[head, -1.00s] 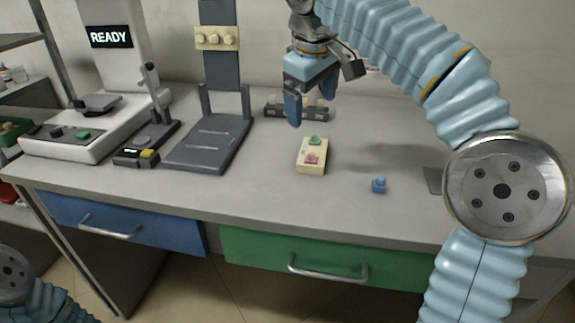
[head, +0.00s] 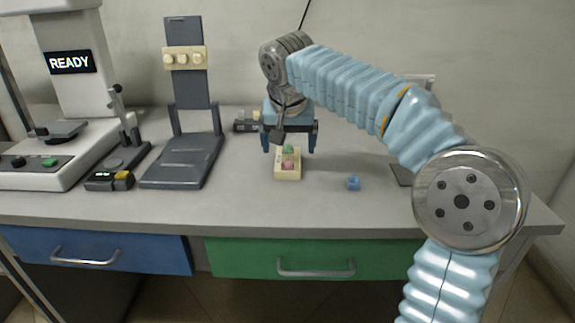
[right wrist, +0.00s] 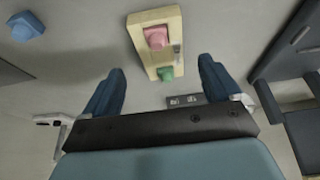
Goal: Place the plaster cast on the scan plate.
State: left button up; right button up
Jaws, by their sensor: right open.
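No piece is clearly marked as the plaster cast. A cream block (head: 288,174) on the bench carries a pink piece (head: 288,164) and a green piece (head: 288,148); the block also shows in the right wrist view (right wrist: 158,18). My right gripper (head: 289,146) is open and empty, its fingers pointing down, one to each side of the block's far end. A dark plate (head: 60,131) on the READY machine may be the scan plate. My left gripper is out of view.
A loose blue piece (head: 353,183) lies right of the block. A grey rack (head: 247,126) stands behind, partly hidden by my gripper. A dark stand (head: 182,162) holds a cream bar with knobs (head: 185,58). A small device (head: 109,179) stands left of it. The front bench strip is clear.

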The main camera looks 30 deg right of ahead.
aim_at(288, 155)
jog(key=x, duration=0.5)
jog(key=shift+a, duration=0.1)
jog(key=shift+r, duration=0.1)
jog(key=shift+c, duration=0.3)
jog(key=c, duration=1.2)
jog(key=shift+c, duration=0.5)
jog(key=shift+r, duration=0.2)
